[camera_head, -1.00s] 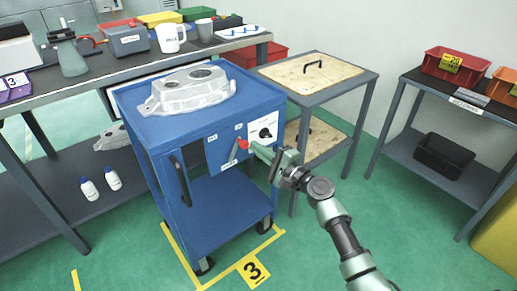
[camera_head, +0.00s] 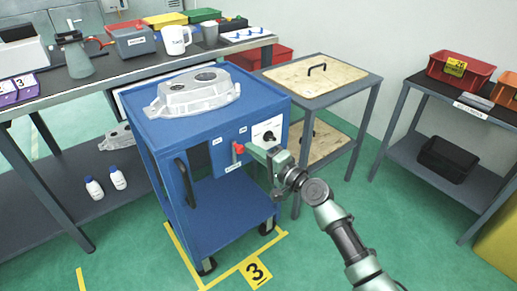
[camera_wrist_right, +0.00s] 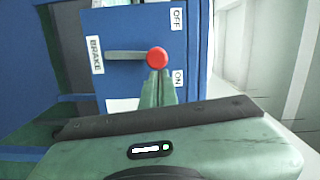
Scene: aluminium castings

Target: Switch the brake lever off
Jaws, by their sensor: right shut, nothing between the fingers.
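The brake lever, with its red round knob (camera_head: 238,148), is on the side panel of the blue cart (camera_head: 205,112). In the right wrist view the red knob (camera_wrist_right: 156,57) ends a grey lever arm (camera_wrist_right: 124,57). The lever stands about midway between the OFF label (camera_wrist_right: 177,18) and the ON label (camera_wrist_right: 178,78), square to the BRAKE label (camera_wrist_right: 95,55). My right gripper (camera_head: 250,148) is shut and empty. Its fingertips (camera_wrist_right: 159,76) are against or very close to the knob, on its ON side. My left gripper is not in view.
A metal casting (camera_head: 195,94) lies on the cart top. A wood-topped table (camera_head: 322,75) stands close behind on the right. Open green floor (camera_head: 420,250) lies at the right front.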

